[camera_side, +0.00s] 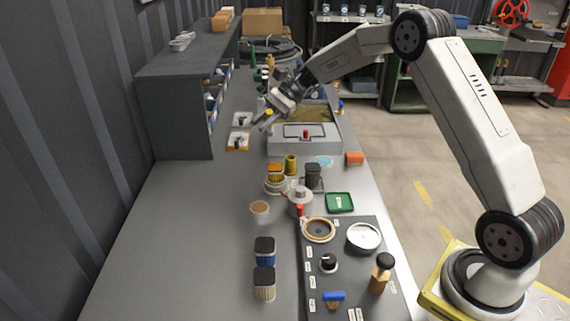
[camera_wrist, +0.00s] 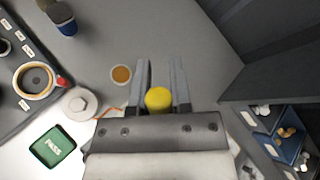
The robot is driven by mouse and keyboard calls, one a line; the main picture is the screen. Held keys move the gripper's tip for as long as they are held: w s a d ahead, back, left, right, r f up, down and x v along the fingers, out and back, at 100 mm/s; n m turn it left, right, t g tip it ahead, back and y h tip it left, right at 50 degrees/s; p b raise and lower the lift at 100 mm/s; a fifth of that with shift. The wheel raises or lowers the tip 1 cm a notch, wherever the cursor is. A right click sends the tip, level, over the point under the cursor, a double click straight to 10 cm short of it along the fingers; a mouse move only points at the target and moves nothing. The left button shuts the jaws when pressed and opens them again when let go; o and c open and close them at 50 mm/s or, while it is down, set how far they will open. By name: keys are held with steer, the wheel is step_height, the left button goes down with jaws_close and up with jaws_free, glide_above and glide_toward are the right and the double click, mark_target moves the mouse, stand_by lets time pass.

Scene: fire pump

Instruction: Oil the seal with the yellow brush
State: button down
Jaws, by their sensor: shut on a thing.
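My gripper (camera_side: 264,120) is raised over the far part of the bench, near the grey bin. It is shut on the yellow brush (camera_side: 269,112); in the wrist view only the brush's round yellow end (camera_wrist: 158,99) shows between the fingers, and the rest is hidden. A tan ring with a dark centre, which looks like the seal (camera_side: 318,230), lies on the dark labelled panel at the front. It also shows at the left of the wrist view (camera_wrist: 34,80), well apart from the gripper. A small dish with tan contents (camera_side: 260,208) stands left of the panel.
A silver round part (camera_side: 300,197), a green PASS card (camera_side: 340,202) and several jars stand mid-bench. Blue (camera_side: 264,250) and beige (camera_side: 264,284) canisters and an amber bottle (camera_side: 380,273) stand in front. A grey shelf (camera_side: 185,85) rises at left. The left bench strip is clear.

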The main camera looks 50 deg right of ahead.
steer(key=shift+f, duration=0.3)
